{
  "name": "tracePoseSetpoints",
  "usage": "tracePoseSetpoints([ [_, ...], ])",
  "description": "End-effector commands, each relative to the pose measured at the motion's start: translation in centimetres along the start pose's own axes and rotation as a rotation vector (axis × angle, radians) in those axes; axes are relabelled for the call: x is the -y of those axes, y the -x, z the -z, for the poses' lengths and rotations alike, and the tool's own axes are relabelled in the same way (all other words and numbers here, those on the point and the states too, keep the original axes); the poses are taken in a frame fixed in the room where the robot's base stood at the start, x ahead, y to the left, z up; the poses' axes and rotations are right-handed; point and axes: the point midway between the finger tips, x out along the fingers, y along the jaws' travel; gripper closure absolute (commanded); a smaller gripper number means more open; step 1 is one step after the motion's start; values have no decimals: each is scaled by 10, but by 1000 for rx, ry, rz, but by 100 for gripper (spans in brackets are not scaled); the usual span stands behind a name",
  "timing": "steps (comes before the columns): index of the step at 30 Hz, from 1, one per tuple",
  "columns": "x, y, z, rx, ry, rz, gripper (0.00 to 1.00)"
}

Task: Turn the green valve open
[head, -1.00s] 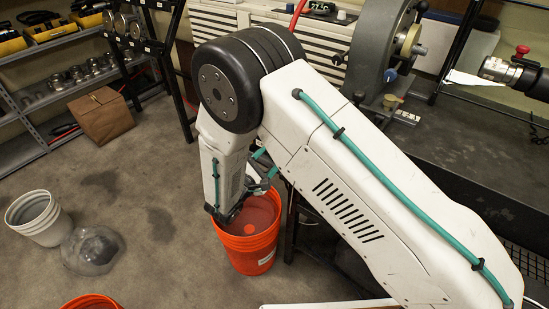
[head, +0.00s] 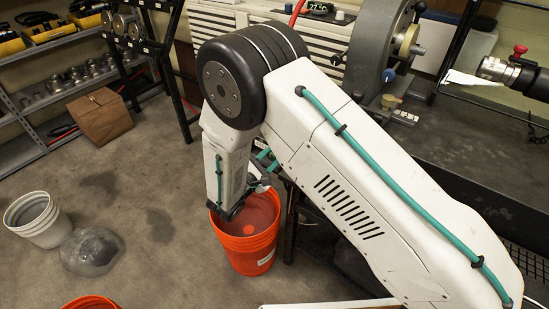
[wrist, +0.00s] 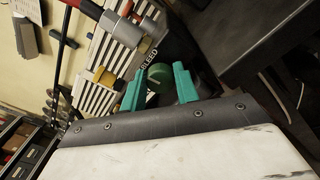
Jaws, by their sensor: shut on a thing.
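The green valve (wrist: 158,74) shows in the wrist view as a round green knob near a "BLEED" label. My gripper (wrist: 159,82) has its two teal fingers on either side of the knob, shut on it. How the fingertips meet the knob's far side is partly hidden. In the head view the arm's last link hangs down over the orange bucket, and the valve and the grip cannot be made out there.
An orange bucket (head: 246,244) stands below the arm. The dark workbench (head: 480,165) is at the right. In the wrist view a yellow handle (wrist: 103,76) and a red handle (wrist: 92,10) are left of the valve. Open floor lies left of the bucket.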

Motion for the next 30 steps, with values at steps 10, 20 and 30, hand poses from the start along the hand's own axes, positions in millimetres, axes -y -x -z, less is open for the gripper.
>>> tracePoseSetpoints([
  [10, 3, 3, 3, -18, 277, 10, 92],
  [20, 3, 2, 2, -29, 592, 20, 92],
  [30, 3, 1, 2, -39, 913, 32, 92],
])
